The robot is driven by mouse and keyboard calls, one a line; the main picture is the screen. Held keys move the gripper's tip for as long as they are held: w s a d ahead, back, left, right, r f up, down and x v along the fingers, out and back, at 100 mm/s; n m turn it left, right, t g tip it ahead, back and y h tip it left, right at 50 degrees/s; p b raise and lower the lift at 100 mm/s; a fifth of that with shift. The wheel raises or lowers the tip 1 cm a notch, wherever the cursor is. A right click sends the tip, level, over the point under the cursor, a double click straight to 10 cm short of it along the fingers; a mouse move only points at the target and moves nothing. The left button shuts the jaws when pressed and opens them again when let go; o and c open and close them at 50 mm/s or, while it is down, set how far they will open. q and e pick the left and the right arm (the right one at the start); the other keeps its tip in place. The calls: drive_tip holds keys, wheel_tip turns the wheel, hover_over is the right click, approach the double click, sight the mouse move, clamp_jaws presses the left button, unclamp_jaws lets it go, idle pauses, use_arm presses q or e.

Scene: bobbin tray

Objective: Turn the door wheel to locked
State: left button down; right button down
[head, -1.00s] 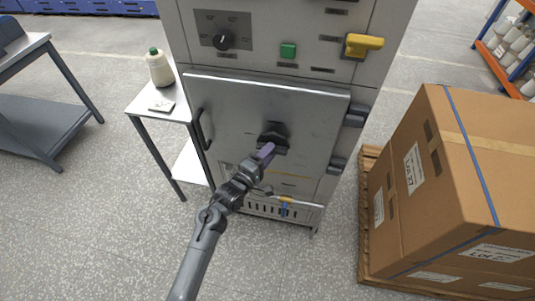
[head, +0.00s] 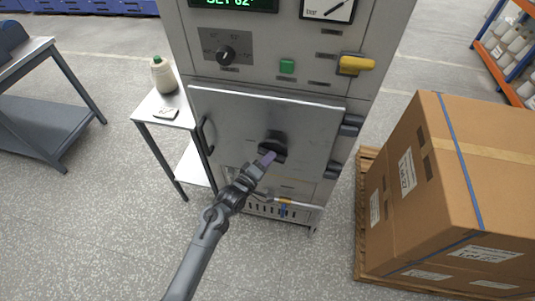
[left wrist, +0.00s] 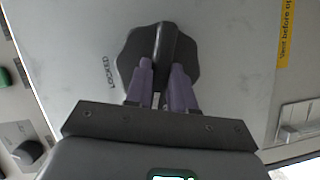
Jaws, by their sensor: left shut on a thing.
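The door wheel (head: 274,140) is a dark knob on the front of the grey cabinet door (head: 237,115). In the left wrist view it is a lobed black disc (left wrist: 190,60) with a raised bar across it. My left gripper (head: 268,158) has its purple fingers on the wheel; in the left wrist view the fingers (left wrist: 162,75) lie on either side of the bar, shut on it. The word LOCKED (left wrist: 107,72) is printed on the door left of the wheel in that view. The bar does not point at this word there. My right gripper is out of view.
A black door handle (head: 208,136) is at the door's left edge.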

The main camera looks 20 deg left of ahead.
use_arm(q)
drive_tip(key=shift+d+r+m+g+y+p, duration=0.15)
drive_tip(key=shift+m+g+y+p, duration=0.35)
drive_tip(key=shift+m+y+p, duration=0.9)
drive_tip(key=shift+d+r+m+g+y+p, duration=0.15)
drive_tip(key=shift+m+g+y+p, duration=0.4)
drive_tip(key=shift+m+p, duration=1.7)
drive_tip(key=shift+d+m+g+y+p, duration=0.15)
drive_tip(key=shift+m+g+y+p, duration=0.3)
drive_tip(key=shift+m+y+p, duration=0.95)
drive_tip(key=shift+m+h+p, duration=0.25)
drive_tip(key=shift+h+p, duration=0.2)
drive_tip(key=shift+p, duration=0.3)
drive_tip(key=c, duration=1)
unclamp_jaws()
drive_tip(key=shift+w, duration=0.1)
drive_tip(key=shift+o, duration=0.2)
